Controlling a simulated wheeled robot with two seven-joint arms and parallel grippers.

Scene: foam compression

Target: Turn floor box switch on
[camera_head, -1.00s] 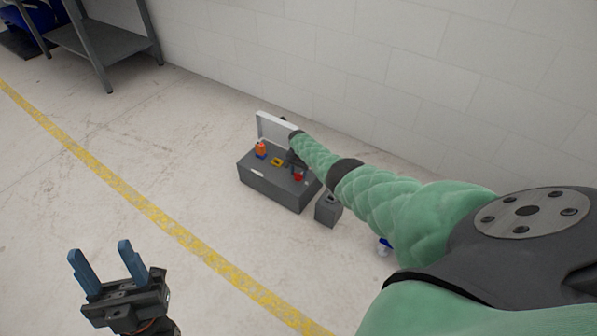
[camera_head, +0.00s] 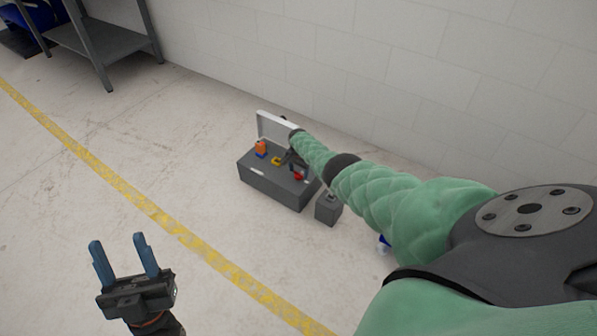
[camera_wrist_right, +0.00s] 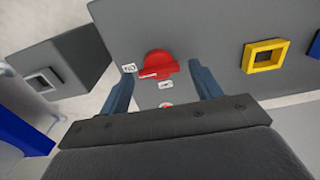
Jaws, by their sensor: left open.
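The grey floor box (camera_head: 270,186) stands on the floor by the wall with its pale lid (camera_head: 275,128) raised. Its red rotary switch (camera_wrist_right: 158,64) shows in the right wrist view, its lighter-edged bar lying nearly sideways. Small white labels sit to its left and below it; I cannot read them surely. My right gripper (camera_wrist_right: 163,80) is open, with one blue finger on each side of the switch; contact is not visible. In the head view its arm partly hides the box top. My left gripper (camera_head: 118,243) is open and empty, far from the box.
A small grey block (camera_head: 328,208) stands beside the box. A grey shelf (camera_head: 105,42) is at the back left. The floor around the yellow line is clear.

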